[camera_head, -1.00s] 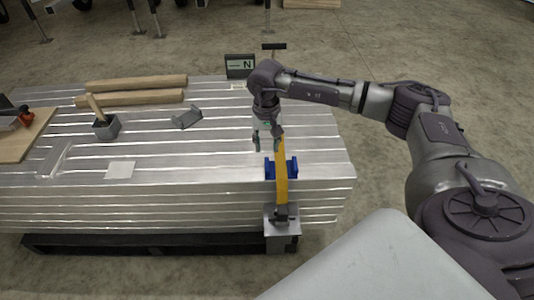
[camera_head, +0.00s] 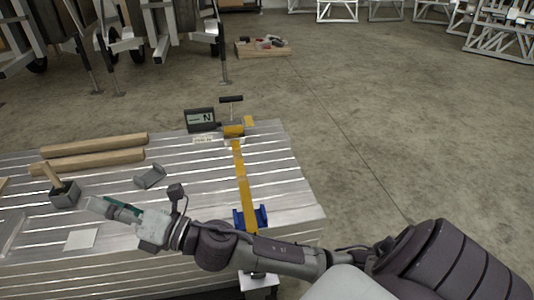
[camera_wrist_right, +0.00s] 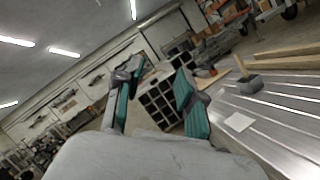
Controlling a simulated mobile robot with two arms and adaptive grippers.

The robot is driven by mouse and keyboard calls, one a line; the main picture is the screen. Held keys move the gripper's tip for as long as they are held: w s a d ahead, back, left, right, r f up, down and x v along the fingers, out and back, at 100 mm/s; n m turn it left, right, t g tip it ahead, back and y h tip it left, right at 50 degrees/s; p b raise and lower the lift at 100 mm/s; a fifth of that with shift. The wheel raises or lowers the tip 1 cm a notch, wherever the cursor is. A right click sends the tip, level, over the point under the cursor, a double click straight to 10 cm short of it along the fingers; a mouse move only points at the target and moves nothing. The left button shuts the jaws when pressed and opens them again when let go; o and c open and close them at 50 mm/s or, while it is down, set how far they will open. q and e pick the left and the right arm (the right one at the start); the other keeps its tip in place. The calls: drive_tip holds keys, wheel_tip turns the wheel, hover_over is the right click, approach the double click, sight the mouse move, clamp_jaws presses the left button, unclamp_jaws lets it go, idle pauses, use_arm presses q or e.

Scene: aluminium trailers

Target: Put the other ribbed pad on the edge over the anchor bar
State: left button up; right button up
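A grey angled pad (camera_head: 150,176) lies on the slatted aluminium stack (camera_head: 190,168); its ribs are too small to make out. A blue pad (camera_head: 262,215) sits at the stack's near edge, with the yellow strap (camera_head: 238,160) running over it. A grey anchor piece (camera_head: 258,281) shows below that edge, partly hidden by my right arm. My right gripper (camera_head: 108,209) points left, nearer me than the grey pad and apart from it. In the right wrist view its teal-lined fingers (camera_wrist_right: 156,98) are spread with nothing between them. My left gripper is not in view.
A gauge marked N (camera_head: 202,120) and a strap tensioner with a black handle (camera_head: 232,115) stand at the far edge. Two wooden bars (camera_head: 95,152) and a grey box holding a wooden-handled tool (camera_head: 64,194) lie left. A white card (camera_head: 81,239) lies near the front.

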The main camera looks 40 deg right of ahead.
drive_tip(key=s+d+f+m+g+h, duration=0.2)
drive_tip(key=s+d+f+m+h, duration=0.1)
drive_tip(key=d+f+m+h, duration=0.65)
drive_tip(key=s+d+f+m+g+h, duration=0.2)
drive_tip(key=s+d+f+m+h, duration=0.3)
drive_tip(key=m, duration=0.8)
drive_tip(key=s+f+m+g+y, duration=0.1)
drive_tip(key=s+f+m+g, duration=0.3)
drive_tip(key=s+f, duration=0.2)
drive_tip(key=s+d+f+m+g+y, duration=0.1)
drive_tip(key=s+f+m+g, duration=0.3)
drive_tip(key=s, duration=0.7)
drive_tip(key=shift+s+f+g, duration=0.2)
drive_tip(key=shift+f+g, duration=0.5)
drive_tip(key=shift+f, duration=0.15)
drive_tip(key=shift+w+d+m, duration=0.1)
drive_tip(key=shift+m, duration=0.15)
